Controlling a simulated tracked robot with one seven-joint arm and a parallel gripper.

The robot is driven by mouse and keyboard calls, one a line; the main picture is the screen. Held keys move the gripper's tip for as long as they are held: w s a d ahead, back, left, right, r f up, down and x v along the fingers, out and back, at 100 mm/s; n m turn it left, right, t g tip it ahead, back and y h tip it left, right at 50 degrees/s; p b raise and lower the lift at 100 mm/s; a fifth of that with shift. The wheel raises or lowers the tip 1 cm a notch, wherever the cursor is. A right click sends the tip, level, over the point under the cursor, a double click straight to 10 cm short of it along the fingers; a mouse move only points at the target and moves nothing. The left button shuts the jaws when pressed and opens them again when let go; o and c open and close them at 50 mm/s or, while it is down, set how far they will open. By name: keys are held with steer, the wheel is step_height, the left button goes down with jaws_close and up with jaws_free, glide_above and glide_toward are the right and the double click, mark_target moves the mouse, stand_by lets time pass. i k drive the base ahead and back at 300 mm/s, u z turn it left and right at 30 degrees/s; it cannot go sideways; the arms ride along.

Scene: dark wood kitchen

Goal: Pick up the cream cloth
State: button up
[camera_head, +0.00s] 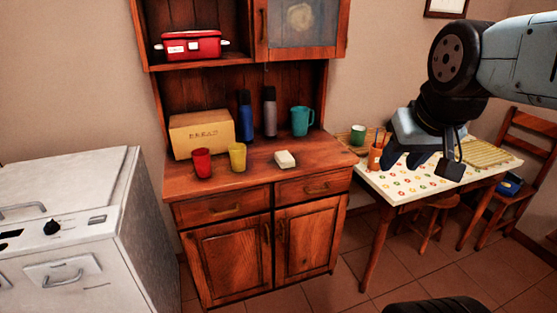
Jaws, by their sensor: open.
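A small cream block-like thing (285,159), which looks like the folded cream cloth, lies on the wooden counter of the hutch, right of the yellow cup. My gripper (424,168) hangs at the right, in front of the patterned table and well to the right of the cream cloth. Its jaws are open, and I see nothing between them. The gripper and arm hide part of the table.
On the counter stand a red cup (202,163), a yellow cup (237,157), a bread box (201,134), a blue bottle (245,117), a grey bottle (269,112) and a teal pitcher (301,121). A white stove (75,215) stands left. The table (391,190) and chair (523,150) are right.

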mark_target(284, 159)
steer(key=u, duration=5.8)
steer(key=k, duration=0.95)
steer(key=z, duration=5.8)
